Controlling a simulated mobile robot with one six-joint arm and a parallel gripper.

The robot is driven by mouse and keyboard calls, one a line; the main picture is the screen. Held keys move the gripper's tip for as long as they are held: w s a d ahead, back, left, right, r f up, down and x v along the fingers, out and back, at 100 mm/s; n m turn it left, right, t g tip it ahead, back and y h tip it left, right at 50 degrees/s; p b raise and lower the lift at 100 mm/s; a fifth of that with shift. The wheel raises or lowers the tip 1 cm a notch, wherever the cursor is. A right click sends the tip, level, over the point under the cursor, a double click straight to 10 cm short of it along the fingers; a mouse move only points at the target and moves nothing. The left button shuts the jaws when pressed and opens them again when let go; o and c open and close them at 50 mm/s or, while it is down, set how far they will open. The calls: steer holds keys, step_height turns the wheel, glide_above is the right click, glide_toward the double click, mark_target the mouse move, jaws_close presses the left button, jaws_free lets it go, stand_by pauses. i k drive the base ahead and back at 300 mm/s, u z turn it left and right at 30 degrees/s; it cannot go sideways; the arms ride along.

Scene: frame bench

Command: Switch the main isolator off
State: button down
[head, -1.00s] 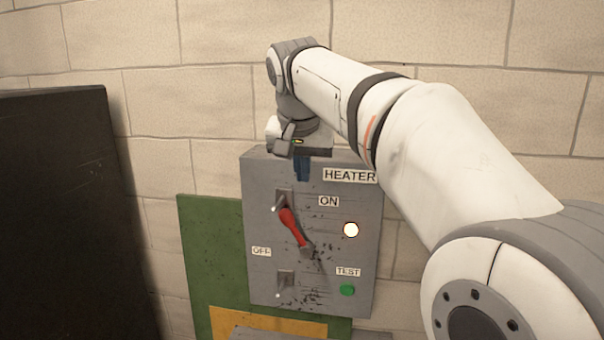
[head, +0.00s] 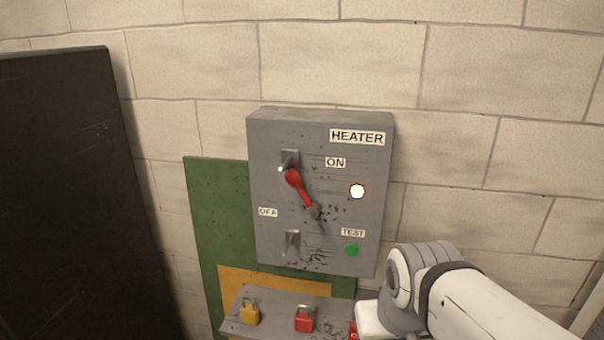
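The main isolator is a grey box (head: 262,235) on the wall, labelled HEATER. Its red handle (head: 298,187) points up and left from its pivot, its end at the upper metal bracket (head: 290,158), near the ON label (head: 335,162). The OFF label (head: 268,212) is at the left, above the lower bracket (head: 292,240). The round lamp (head: 357,191) glows white. My arm reaches in from the lower right, below the box and apart from the handle.
A green TEST button (head: 351,250) is at the box's lower right. Below, a grey shelf (head: 275,304) carries a yellow padlock (head: 249,312), a red padlock (head: 303,319) and another red one (head: 353,331) partly hidden by my arm. A dark panel (head: 80,200) stands left.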

mark_target(293, 177)
steer(key=k, duration=1.35)
steer(key=z, duration=0.45)
steer(key=i, duration=1.6)
steer(key=u, duration=0.6)
